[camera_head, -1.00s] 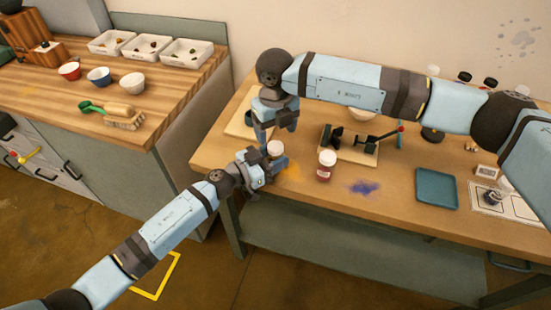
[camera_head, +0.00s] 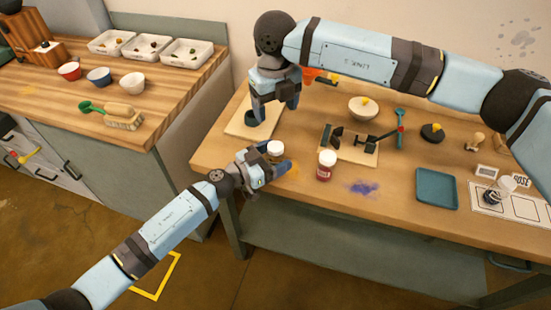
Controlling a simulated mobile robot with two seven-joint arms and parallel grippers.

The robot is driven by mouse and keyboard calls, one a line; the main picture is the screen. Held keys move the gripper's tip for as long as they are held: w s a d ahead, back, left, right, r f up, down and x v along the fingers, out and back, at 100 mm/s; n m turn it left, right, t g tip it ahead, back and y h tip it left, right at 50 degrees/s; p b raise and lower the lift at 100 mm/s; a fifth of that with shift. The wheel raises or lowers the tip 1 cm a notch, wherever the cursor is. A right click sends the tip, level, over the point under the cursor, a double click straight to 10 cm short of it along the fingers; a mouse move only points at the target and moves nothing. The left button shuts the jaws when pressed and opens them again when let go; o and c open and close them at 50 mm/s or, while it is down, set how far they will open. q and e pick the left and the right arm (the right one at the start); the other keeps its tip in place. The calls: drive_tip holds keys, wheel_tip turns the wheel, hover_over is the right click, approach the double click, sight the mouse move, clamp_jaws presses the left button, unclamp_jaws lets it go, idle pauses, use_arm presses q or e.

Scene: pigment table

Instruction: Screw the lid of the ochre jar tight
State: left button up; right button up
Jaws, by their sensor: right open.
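The white lid (camera_head: 275,147) sits on top of the ochre jar at the table's front left; whether it is fully tight cannot be told. The jar's body is mostly hidden by my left gripper (camera_head: 277,165), whose fingers are closed around it. My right gripper (camera_head: 273,114) is open and empty, pointing down, above and behind the jar and apart from the lid.
A red jar with a white lid (camera_head: 326,166) stands just right of the ochre jar. Behind are a pale board (camera_head: 240,129), a wooden stand with dark clamps (camera_head: 357,156) and a bowl (camera_head: 363,109). Blue powder (camera_head: 362,188) and a teal tray (camera_head: 437,190) lie right.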

use_arm(q)
drive_tip(key=v, duration=1.3)
drive_tip(key=shift+s+a, duration=0.2)
drive_tip(key=shift+a, duration=0.15)
